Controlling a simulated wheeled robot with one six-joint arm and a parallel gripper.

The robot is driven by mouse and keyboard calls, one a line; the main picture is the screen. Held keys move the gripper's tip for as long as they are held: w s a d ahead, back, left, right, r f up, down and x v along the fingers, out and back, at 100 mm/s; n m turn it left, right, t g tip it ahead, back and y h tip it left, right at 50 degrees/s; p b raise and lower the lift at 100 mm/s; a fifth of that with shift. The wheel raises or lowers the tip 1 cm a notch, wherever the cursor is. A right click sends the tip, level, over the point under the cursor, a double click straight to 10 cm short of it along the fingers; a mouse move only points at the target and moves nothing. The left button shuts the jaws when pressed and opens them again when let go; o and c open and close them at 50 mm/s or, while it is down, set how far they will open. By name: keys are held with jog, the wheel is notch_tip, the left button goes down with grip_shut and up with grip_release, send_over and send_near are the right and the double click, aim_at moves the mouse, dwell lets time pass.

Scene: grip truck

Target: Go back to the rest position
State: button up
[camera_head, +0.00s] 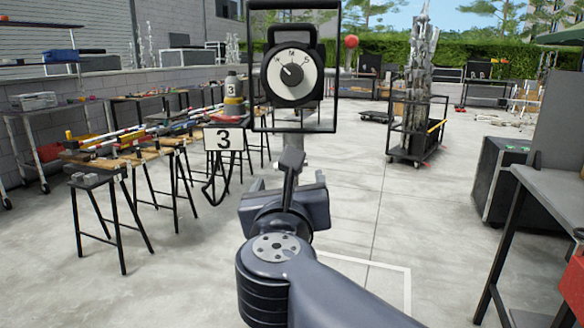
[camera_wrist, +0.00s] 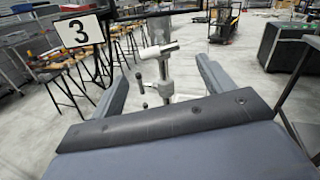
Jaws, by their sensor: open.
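My gripper (camera_head: 289,182) is raised in the middle of the head view, in front of a stand with a dial. In the wrist view its two grey fingers (camera_wrist: 164,88) are spread apart with nothing between them. The stand's light grey post (camera_wrist: 162,66), with a side handle and small levers, shows beyond the gap, apart from the fingers. The black-and-white dial (camera_head: 292,75) sits above the gripper inside a black frame (camera_head: 336,75). The dial carries letters including M and S. My gripper hides part of the post in the head view.
A white sign with a 3 (camera_head: 224,139) hangs left of the stand. Trestle tables with tools (camera_head: 110,158) line the left. A wheeled rack (camera_head: 414,150) stands back right. A black case (camera_head: 500,185) and a grey table (camera_head: 556,192) are at right. Open concrete floor lies between.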

jog(key=w, duration=1.1)
jog(key=shift+d+r+b, duration=0.15)
jog(key=shift+d+b, duration=0.15)
jog(key=shift+b, duration=0.1)
jog(key=n+p, duration=0.2)
jog(key=n, duration=0.1)
jog(key=shift+s+r, duration=0.15)
jog(key=shift+s, duration=0.05)
jog(key=n+p, duration=0.1)
jog(key=n, duration=0.1)
jog(key=shift+n, duration=0.3)
jog(key=n+p, duration=0.4)
jog(key=n, duration=0.2)
jog(key=n+p, duration=0.4)
jog(key=n, duration=0.2)
jog(key=shift+r+p, duration=0.1)
jog(key=shift+p, duration=0.2)
jog(key=n+p, duration=0.2)
jog(key=n, duration=0.1)
jog(key=shift+n, duration=0.3)
jog(key=shift+f+n+p, duration=0.2)
jog(key=shift+n+p, duration=0.65)
jog(key=shift+n, duration=0.25)
